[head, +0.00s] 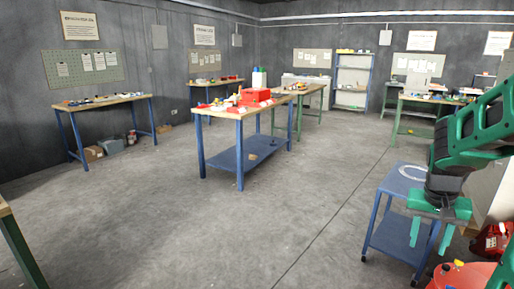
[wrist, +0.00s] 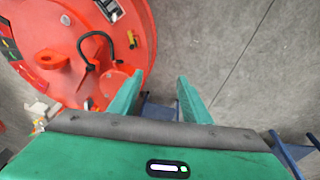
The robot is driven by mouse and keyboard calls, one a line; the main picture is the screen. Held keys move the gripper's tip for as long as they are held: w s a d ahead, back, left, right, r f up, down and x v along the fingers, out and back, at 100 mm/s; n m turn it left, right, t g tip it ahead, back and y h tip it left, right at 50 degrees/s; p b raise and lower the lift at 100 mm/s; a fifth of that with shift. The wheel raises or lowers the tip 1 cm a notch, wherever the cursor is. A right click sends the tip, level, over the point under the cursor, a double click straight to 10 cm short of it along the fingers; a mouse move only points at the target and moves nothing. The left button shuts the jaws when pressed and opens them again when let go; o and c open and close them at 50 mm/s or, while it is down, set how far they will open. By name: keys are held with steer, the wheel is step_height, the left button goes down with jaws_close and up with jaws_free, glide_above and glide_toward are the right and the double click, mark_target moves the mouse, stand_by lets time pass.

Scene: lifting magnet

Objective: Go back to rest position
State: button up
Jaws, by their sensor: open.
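My gripper (head: 431,229) hangs at the right of the head view, fingers pointing down. Its two green fingers stand apart with nothing between them. In the wrist view my gripper (wrist: 158,98) shows the same open fingers. A round red-orange device (wrist: 135,40), likely the lifting magnet, lies below and beside the left finger, with a dark curved handle on top. Its top also shows at the bottom right of the head view (head: 470,277), partly cut off by the frame. The gripper is apart from its handle.
A blue cart (head: 402,182) with a pale ring on top stands just behind my gripper. A blue-legged workbench (head: 236,112) with red items stands mid-room. Another workbench (head: 105,102) stands at the left wall. The grey floor (head: 200,235) between is clear.

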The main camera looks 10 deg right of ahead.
steer(key=s+a+r+n+y, duration=0.1)
steer(key=s+a+n+y, duration=0.1)
steer(key=s+a, duration=1)
steer(key=shift+s+a+r+n+g, duration=0.4)
steer(key=shift+s+n, duration=0.1)
steer(key=shift+s, duration=0.3)
